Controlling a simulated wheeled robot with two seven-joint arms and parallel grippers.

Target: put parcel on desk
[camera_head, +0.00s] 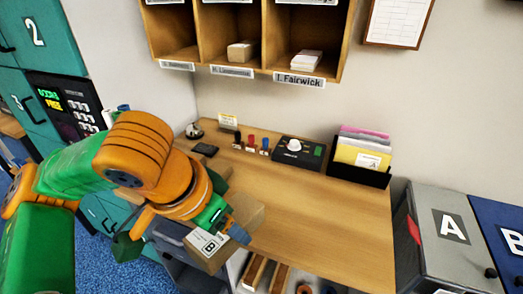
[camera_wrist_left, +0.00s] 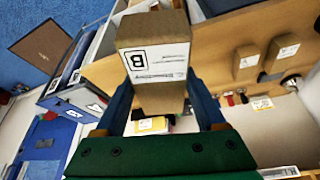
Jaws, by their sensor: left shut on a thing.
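The parcel (camera_head: 209,248) is a brown cardboard box with a white label marked B. My left gripper (camera_head: 228,224) is shut on it, and the box is tilted in the head view. In the left wrist view the parcel (camera_wrist_left: 155,95) sits between the two blue fingers of the gripper (camera_wrist_left: 163,100), its label facing the camera. The wooden desk (camera_head: 330,215) lies behind and to the right. The parcel overlaps the desk's left front edge in the head view; I cannot tell whether they touch. My right gripper is out of view.
A bell (camera_head: 194,131), a black pad (camera_head: 205,150), several stamps, a black device (camera_head: 298,152) and a folder holder (camera_head: 358,172) line the desk's back. Its middle and front right are bare. Cubbies (camera_head: 262,72) hang above. Bin A (camera_head: 450,255) stands right; teal lockers (camera_head: 35,32) stand left.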

